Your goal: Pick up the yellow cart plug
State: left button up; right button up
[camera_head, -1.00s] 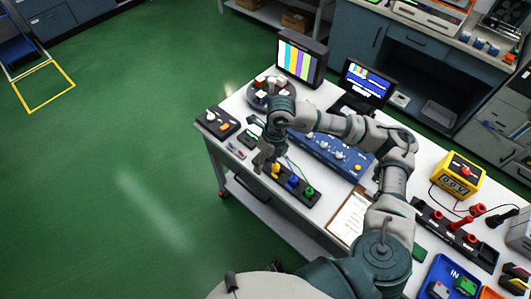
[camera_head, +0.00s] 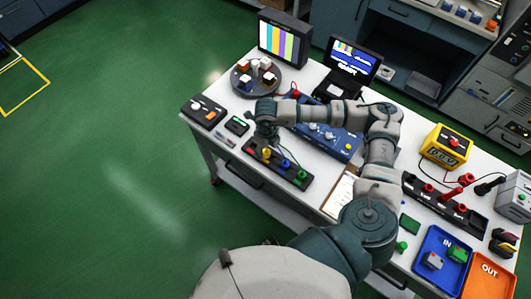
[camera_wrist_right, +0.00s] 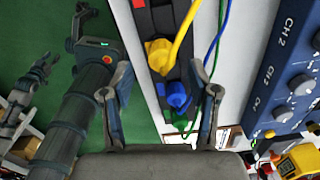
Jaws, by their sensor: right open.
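My right gripper (camera_head: 264,139) is just above and behind the yellow plug, pointing down. In the right wrist view, the yellow plug (camera_wrist_right: 158,55) with its yellow cable lies between the two open, empty fingers (camera_wrist_right: 160,72). The blue plug (camera_wrist_right: 178,95) and green plug (camera_wrist_right: 177,117) are also between them. My left gripper is not clearly seen.
A blue channel box (camera_head: 335,138) stands close to the right of the strip. A small black device (camera_head: 237,126) and a switch box (camera_head: 203,112) lie to the left. A round tray (camera_head: 244,88) is behind. Cables run beside the plugs.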

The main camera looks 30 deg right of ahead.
aim_at(266, 149)
jog(key=f, duration=0.4)
jog(key=shift+w+d, duration=0.2)
jog(key=shift+w, duration=0.05)
jog(key=shift+f, duration=0.35)
jog(key=shift+a, duration=0.1)
jog(key=shift+c, duration=0.7)
jog(key=shift+a, duration=0.1)
grip_shut()
pick_arm(q)
jog(key=shift+s+d+f, duration=0.1)
jog(key=shift+s, duration=0.95)
pick_arm(e)
jog(key=shift+r, duration=0.15)
